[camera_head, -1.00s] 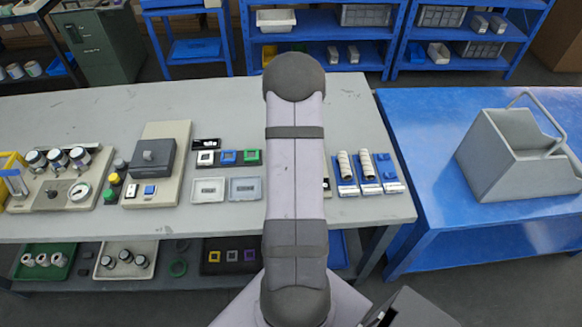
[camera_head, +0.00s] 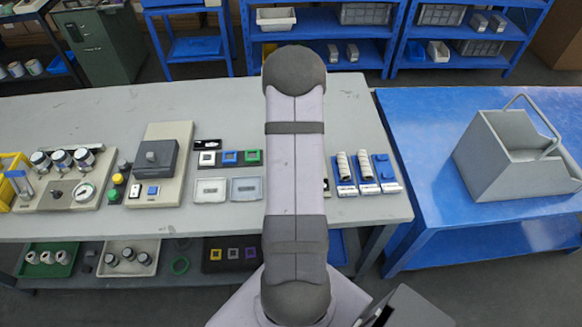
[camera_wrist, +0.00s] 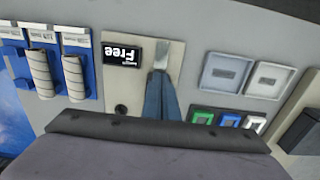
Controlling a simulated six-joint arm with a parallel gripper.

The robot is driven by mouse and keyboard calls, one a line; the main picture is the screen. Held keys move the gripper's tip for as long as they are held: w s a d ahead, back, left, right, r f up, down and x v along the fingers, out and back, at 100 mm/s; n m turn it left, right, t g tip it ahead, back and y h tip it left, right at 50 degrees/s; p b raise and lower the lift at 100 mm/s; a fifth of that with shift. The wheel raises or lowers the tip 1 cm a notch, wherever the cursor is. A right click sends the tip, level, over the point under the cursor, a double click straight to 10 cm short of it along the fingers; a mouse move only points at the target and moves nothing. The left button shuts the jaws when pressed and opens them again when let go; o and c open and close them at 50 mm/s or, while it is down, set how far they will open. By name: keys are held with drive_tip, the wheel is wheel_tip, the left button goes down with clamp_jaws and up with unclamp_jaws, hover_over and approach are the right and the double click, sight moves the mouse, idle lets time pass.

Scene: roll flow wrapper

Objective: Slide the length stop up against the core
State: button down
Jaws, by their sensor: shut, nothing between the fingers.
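My gripper (camera_wrist: 161,78) shows in the wrist view as two blue fingers pressed together, shut and empty, over a beige plate (camera_wrist: 125,78). A pale metal piece (camera_wrist: 161,55) shows at the fingertips; I cannot tell whether it is part of the fingers or of the station. The plate carries a black display (camera_wrist: 122,52) reading "Free", upside down, and a small black knob (camera_wrist: 121,109). I cannot make out the length stop or the core for certain. In the head view my arm covers most of this station and the gripper.
On the plate's other side are two grey trays (camera_wrist: 226,72) and several coloured square frames (camera_wrist: 202,117). A grey bin (camera_head: 510,155) stands on the blue table (camera_head: 430,115).

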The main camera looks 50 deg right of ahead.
drive_tip(key=shift+r, duration=0.1)
wheel_tip(320, 180, up, 4)
drive_tip(key=p, duration=0.3)
idle(0.4)
idle(0.3)
